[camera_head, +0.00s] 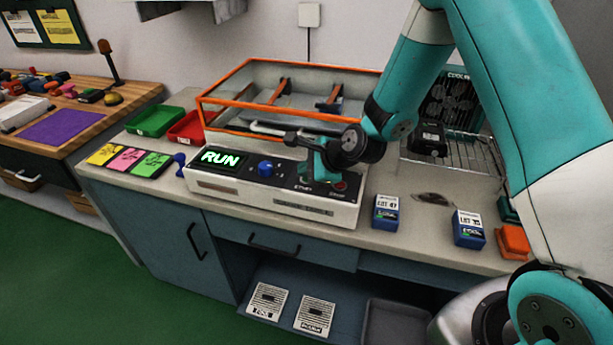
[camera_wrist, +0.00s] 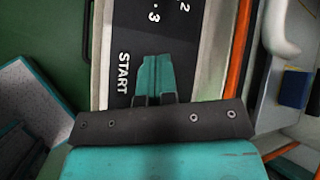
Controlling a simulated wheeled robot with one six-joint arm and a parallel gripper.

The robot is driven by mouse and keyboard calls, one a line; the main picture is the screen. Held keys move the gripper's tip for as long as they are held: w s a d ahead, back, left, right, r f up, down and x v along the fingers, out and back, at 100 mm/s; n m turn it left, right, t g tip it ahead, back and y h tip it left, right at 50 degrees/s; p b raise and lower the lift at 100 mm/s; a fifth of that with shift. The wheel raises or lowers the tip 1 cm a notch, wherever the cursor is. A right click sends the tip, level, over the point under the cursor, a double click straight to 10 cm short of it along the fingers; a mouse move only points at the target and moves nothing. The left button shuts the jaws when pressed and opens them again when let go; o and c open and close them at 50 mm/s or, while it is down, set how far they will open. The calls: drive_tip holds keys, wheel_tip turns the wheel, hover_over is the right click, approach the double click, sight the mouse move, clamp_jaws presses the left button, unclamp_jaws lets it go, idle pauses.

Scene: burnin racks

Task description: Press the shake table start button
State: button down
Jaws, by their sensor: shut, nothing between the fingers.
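The shake table control box (camera_head: 215,187) is white with a black top panel on the bench. Its display (camera_head: 221,159) is lit green and reads RUN. A blue knob (camera_head: 265,168) sits right of the display. My gripper (camera_head: 318,177) is shut and empty, pointing down at the right part of the panel. In the wrist view, the shut teal fingertips (camera_wrist: 156,58) are beside the white START lettering (camera_wrist: 123,74). The start button itself is hidden by the fingers, so contact cannot be told. A red part (camera_head: 340,186) shows just right of the gripper.
The orange-framed shake table (camera_head: 228,128) stands behind the box. Blue-and-white boxes (camera_head: 386,212) (camera_head: 469,228) stand to the right. A wire rack (camera_head: 471,176) with a black unit is behind them. Green (camera_head: 154,121) and red (camera_head: 186,128) trays and coloured cards (camera_head: 128,160) lie left.

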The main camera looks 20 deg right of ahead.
drive_tip(key=shift+r+p, duration=0.55)
drive_tip(key=shift+r, duration=0.15)
wheel_tip(320, 180, up, 5)
drive_tip(key=p, duration=0.4)
idle(0.6)
